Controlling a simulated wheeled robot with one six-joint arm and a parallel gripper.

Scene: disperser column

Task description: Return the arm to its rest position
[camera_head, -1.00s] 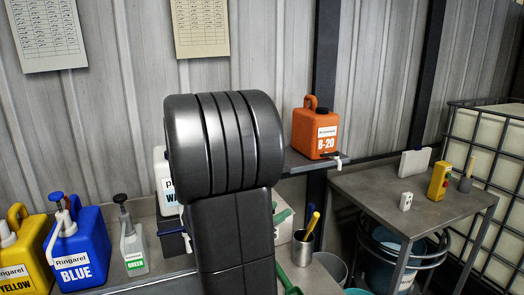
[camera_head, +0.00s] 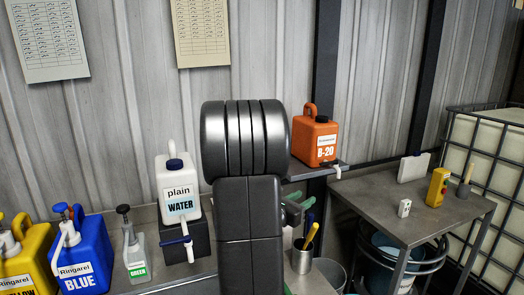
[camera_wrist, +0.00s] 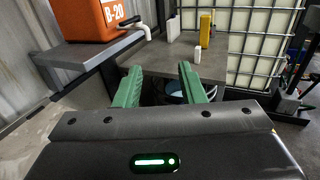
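My gripper (camera_wrist: 160,68) shows in the wrist view with its two green fingers apart and nothing between them. It points toward the grey side table (camera_wrist: 215,63), with the orange B-20 canister (camera_wrist: 88,18) on its shelf to the upper left. In the head view my dark arm stands upright in the middle and covers part of the bench. I cannot clearly make out the fingers there; green parts show just right of the arm.
A white water canister (camera_head: 178,185) stands left of my arm, beyond a green-labelled bottle (camera_head: 135,252), a blue canister (camera_head: 85,258) and a yellow canister (camera_head: 25,262). Right of the arm are a metal cup (camera_head: 302,257), the orange canister (camera_head: 315,140) and the side table (camera_head: 385,195).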

